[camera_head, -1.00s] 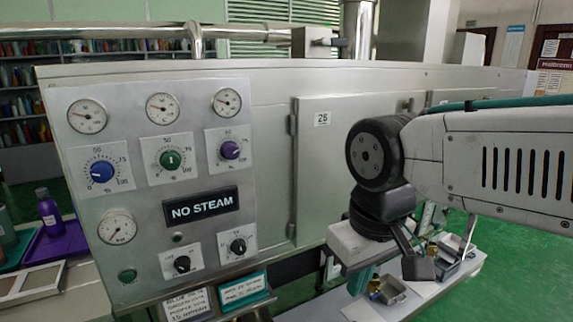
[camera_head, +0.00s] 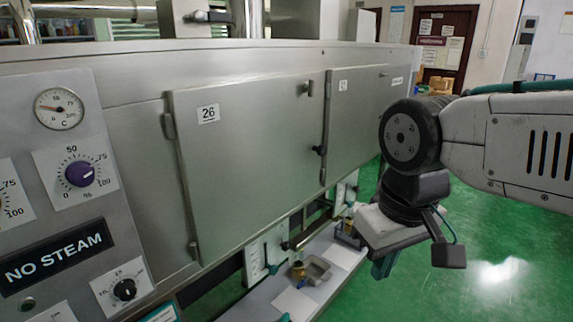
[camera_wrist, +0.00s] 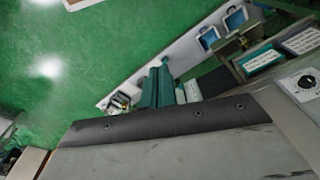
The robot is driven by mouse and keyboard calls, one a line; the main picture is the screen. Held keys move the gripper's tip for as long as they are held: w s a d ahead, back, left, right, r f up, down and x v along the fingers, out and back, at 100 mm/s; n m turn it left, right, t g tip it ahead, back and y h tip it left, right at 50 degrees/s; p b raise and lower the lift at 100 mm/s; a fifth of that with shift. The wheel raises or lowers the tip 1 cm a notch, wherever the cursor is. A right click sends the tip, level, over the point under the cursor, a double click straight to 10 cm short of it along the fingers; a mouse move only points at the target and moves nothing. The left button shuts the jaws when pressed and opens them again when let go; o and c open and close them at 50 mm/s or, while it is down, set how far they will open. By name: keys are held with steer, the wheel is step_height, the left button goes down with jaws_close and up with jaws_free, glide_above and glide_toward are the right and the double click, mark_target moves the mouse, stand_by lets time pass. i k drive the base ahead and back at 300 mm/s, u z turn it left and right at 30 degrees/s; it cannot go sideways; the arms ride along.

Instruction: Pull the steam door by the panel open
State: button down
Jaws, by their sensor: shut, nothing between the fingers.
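The steam door (camera_head: 250,160) by the panel is a flat grey metal door marked 26. It looks shut, lying flush against the machine's front. Its hinges are on the left edge, beside the control panel (camera_head: 60,140). A black knob (camera_head: 320,150) sits at its right edge, and a small latch (camera_head: 306,88) is near its top right corner. My gripper (camera_head: 384,266) hangs to the right of the door and below it, apart from it. Its teal fingers (camera_wrist: 157,84) are together and empty in the wrist view. The door is not clearly visible there.
A second door (camera_head: 355,115) adjoins on the right. The green floor (camera_head: 490,250) on the right is open. Pipes run above the machine.

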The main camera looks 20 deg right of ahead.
mark_target(249, 152)
steer(key=z, duration=0.1)
steer(key=k, duration=0.45)
steer(key=u, duration=0.75)
steer(key=i, duration=1.3)
steer(key=z, duration=0.5)
